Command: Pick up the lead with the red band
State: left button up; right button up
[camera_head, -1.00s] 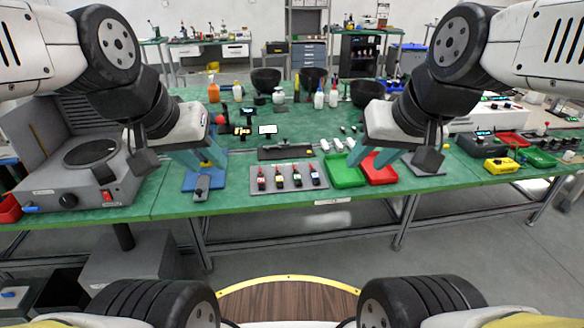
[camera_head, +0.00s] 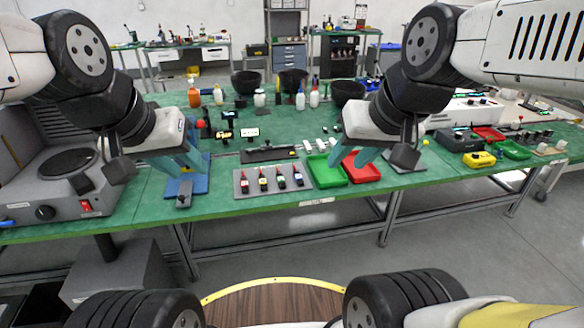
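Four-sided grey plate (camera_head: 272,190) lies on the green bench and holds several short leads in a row. The leftmost lead (camera_head: 244,183) seems to carry the red band, but the bands are too small to be sure. My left gripper (camera_head: 190,170) is open and empty, left of the plate above a blue fixture. My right gripper (camera_head: 351,162) is open and empty, right of the plate over the trays. Neither gripper touches a lead.
A green tray (camera_head: 327,181) and a red tray (camera_head: 372,175) stand right of the plate. A blue fixture (camera_head: 172,191) and a hotplate device (camera_head: 30,206) are at left. A dark bar (camera_head: 258,157) lies behind the plate. Bottles and black bowls stand farther back.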

aim_at(243, 181)
jog(key=i+u, duration=0.2)
jog(key=u, duration=0.2)
jog(key=i+u, duration=0.2)
jog(key=u, duration=0.2)
